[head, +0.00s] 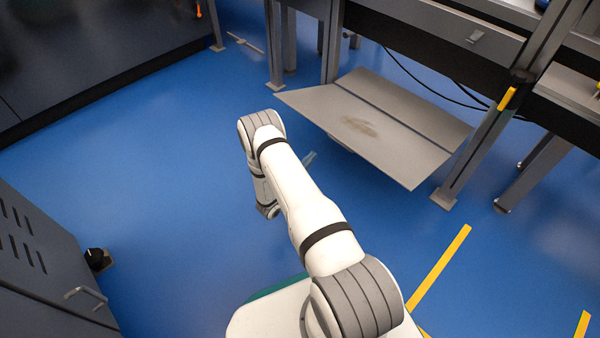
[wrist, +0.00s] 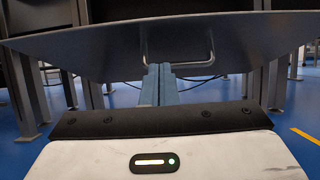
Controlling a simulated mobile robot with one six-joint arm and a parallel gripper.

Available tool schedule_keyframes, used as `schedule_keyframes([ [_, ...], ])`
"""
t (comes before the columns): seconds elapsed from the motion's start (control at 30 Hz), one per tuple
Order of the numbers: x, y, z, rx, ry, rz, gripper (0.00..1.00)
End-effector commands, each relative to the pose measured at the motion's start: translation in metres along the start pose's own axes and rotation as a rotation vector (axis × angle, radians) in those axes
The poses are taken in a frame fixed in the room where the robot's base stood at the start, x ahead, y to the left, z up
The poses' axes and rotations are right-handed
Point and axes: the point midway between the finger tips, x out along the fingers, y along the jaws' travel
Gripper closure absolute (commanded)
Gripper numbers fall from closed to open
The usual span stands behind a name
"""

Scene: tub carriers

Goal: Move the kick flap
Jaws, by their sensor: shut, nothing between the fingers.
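The kick flap (head: 405,137) is a grey metal plate, creased across its width, jutting out low beneath the workbench. It has a brown scuff on its upper face. In the wrist view I see its underside (wrist: 105,52), spread wide across the picture, with a thin bent metal loop below it (wrist: 212,50). My gripper (wrist: 158,70) shows as two blue-grey fingers pressed together, empty, pointing toward the underside.
Bench legs (head: 478,150) stand on both sides of the flap, and black cables (head: 425,82) hang behind it. A grey cabinet (head: 45,265) stands at the lower left. Yellow floor tape (head: 440,265) lies at the right. The blue floor left of my arm is clear.

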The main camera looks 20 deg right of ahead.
Motion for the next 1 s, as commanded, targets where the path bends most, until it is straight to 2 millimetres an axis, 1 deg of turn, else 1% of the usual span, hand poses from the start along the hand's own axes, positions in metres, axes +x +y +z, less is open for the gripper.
schedule_keyframes([
  [0.03,0.013,-0.001,-0.002,0.000,-0.001,-0.006,1.00],
  [0.17,0.041,-0.001,-0.002,0.001,-0.002,-0.005,1.00],
  [0.2,0.044,0.000,0.004,0.000,-0.002,-0.003,1.00],
  [0.33,0.055,0.000,0.017,0.001,-0.001,-0.002,1.00],
  [0.6,0.066,-0.001,0.028,-0.001,0.000,-0.002,1.00],
  [0.93,0.067,-0.001,0.029,-0.002,0.001,-0.002,1.00],
  [1.0,0.070,-0.002,0.031,-0.003,0.006,-0.005,1.00],
])
